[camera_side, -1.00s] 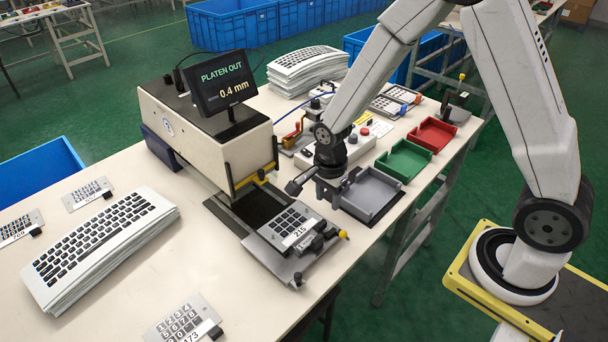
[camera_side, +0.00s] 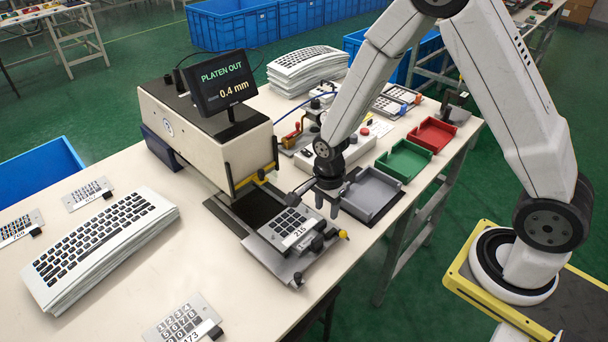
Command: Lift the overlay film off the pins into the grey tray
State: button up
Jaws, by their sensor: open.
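The overlay film (camera_side: 283,229) is a grey keypad sheet with dark keys and a white label reading 215. It lies flat on the pulled-out platen (camera_side: 262,254) in front of the press. The pins under it are too small to make out. My gripper (camera_side: 327,205) points down with its jaws open and empty. In the picture it sits above and right of the film, between the film and the grey tray. The grey tray (camera_side: 352,208) is empty, just right of my gripper.
The press (camera_side: 205,135) stands behind the platen; its screen reads PLATEN OUT, 0.4 mm. Dark knobs (camera_side: 317,243) and a yellow-tipped lever (camera_side: 343,234) stand at the platen's right edge. Green (camera_side: 404,160) and red (camera_side: 433,135) trays are farther back.

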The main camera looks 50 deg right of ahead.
aim_at(324, 222)
jog(key=shift+a+f, duration=0.15)
jog(key=shift+f, duration=2.25)
grip_shut()
